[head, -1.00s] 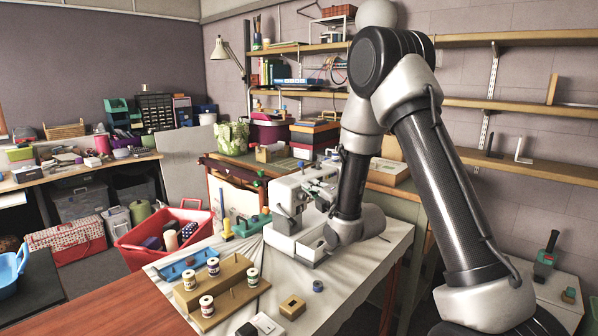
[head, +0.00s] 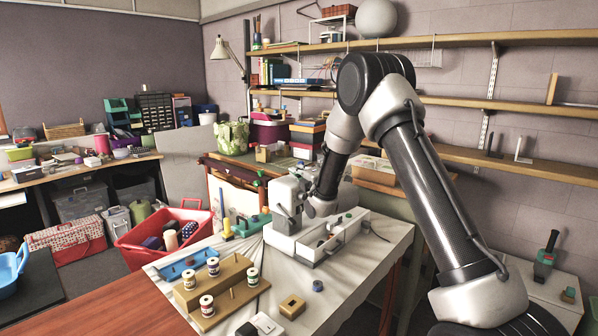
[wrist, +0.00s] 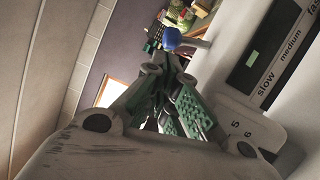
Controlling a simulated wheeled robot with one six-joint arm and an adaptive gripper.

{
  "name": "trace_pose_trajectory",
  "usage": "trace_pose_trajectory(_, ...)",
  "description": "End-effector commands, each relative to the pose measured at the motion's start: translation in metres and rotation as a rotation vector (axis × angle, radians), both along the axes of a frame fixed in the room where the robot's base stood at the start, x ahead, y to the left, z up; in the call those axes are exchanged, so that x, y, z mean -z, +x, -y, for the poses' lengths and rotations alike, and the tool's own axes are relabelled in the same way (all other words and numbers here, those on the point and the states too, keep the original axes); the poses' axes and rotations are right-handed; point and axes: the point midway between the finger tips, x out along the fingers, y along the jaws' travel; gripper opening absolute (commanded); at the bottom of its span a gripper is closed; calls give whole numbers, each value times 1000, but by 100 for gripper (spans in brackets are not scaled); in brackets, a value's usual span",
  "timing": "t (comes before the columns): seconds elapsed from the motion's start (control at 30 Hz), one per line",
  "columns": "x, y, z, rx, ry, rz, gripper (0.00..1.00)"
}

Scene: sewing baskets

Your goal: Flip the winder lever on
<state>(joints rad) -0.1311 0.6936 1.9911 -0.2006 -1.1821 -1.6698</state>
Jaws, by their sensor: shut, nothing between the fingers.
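The white sewing machine (head: 284,193) stands on the cloth-covered table. In the wrist view its side (wrist: 232,40) fills the right, with a speed scale marked slow and medium and a numbered dial (wrist: 240,123). A blue round knob on a short pale stem (wrist: 171,38), which looks like the winder lever, sticks out from the machine just beyond my fingertips. My gripper (wrist: 171,62) is shut and empty, its green-padded fingers pointing toward the knob. I cannot tell whether they touch it.
A wooden thread stand (head: 220,283) with several spools, a blue tray (head: 188,263) and a small wooden block (head: 292,307) occupy the table's front. Boxes (head: 308,135) stand on the bench behind. The cloth right of the machine is mostly clear.

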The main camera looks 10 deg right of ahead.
Motion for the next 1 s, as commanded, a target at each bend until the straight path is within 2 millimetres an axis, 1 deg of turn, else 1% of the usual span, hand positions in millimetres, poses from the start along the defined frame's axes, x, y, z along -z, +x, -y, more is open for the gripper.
trace_pose_trajectory(0.13, -1, 5, 3, 1, 0, 1, 0)
trace_pose_trajectory(0.53, -2, 5, 3, 1, 7, -3, 0)
trace_pose_trajectory(1.0, -7, 7, 6, 0, 73, -52, 0)
